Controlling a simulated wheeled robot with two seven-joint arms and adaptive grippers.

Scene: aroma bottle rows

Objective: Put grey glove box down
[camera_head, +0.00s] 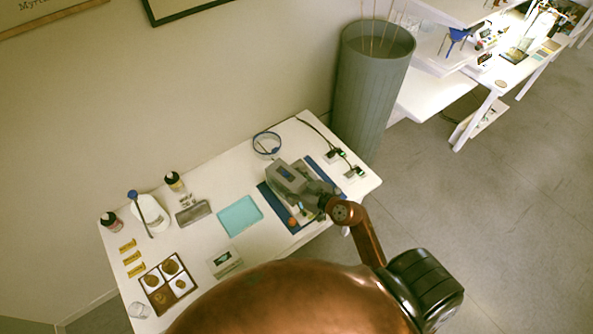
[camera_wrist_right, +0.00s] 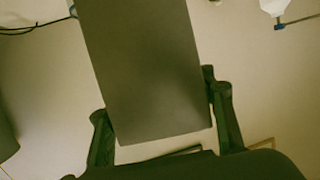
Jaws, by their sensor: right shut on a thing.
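The grey glove box (camera_head: 288,176) is over the blue mat (camera_head: 270,196) on the right part of the white table. It has a small blue mark on it in the head view. My right gripper (camera_head: 322,196) is at the box's near right side. In the right wrist view the box (camera_wrist_right: 150,70) is a large plain grey face between the two fingers of my right gripper (camera_wrist_right: 163,118), which is shut on it. Whether the box touches the mat or hangs above it, I cannot tell. My left gripper is not in view.
Left of the mat is a light-blue tray (camera_head: 240,216). A blue ring (camera_head: 267,143) lies behind the box, and small devices with cables (camera_head: 334,156) lie to its right. Bottles, a partitioned box (camera_head: 157,298) and yellow labels occupy the left. A tall grey bin (camera_head: 369,90) stands behind the table.

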